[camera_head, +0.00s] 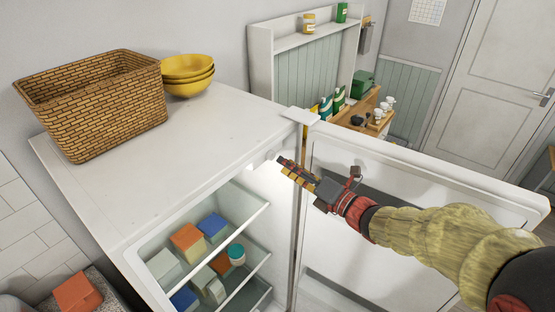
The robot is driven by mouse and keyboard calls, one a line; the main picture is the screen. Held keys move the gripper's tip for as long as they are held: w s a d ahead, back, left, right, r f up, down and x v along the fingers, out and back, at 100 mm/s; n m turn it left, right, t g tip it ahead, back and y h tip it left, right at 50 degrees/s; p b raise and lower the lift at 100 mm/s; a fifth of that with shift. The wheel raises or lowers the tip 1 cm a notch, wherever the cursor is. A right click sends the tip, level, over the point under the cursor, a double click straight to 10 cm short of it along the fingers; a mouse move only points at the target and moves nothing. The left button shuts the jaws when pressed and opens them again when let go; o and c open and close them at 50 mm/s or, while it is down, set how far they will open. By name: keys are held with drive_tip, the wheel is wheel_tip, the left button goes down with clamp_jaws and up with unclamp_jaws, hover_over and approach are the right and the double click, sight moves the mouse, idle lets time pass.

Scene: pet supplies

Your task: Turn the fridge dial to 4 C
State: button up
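The white fridge (215,125) stands with its door (410,165) swung open to the right. My gripper (284,167) reaches in from the right, past the door, to the upper right corner of the fridge opening, close to the lit interior. Its dark and yellow fingers point left and look close together, but the gap between them is too small to judge. A small pale shape sits just beside the fingertips. I cannot make out whether it is the dial, and no dial markings or setting can be read. Contact cannot be told.
Shelves (245,220) inside the fridge hold several boxes and a teal-lidded jar (236,254). A wicker basket (95,105) and stacked yellow bowls (188,72) stand on the fridge top. My forearm passes over the open door, whose edge is close to it.

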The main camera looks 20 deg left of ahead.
sight(273, 156)
drive_tip(key=x, duration=0.4)
drive_tip(key=shift+w+a+p, duration=0.2)
drive_tip(key=shift+a+p, duration=0.15)
drive_tip(key=shift+p, duration=0.05)
drive_tip(key=c, duration=0.3)
drive_tip(key=c, duration=0.4)
clamp_jaws()
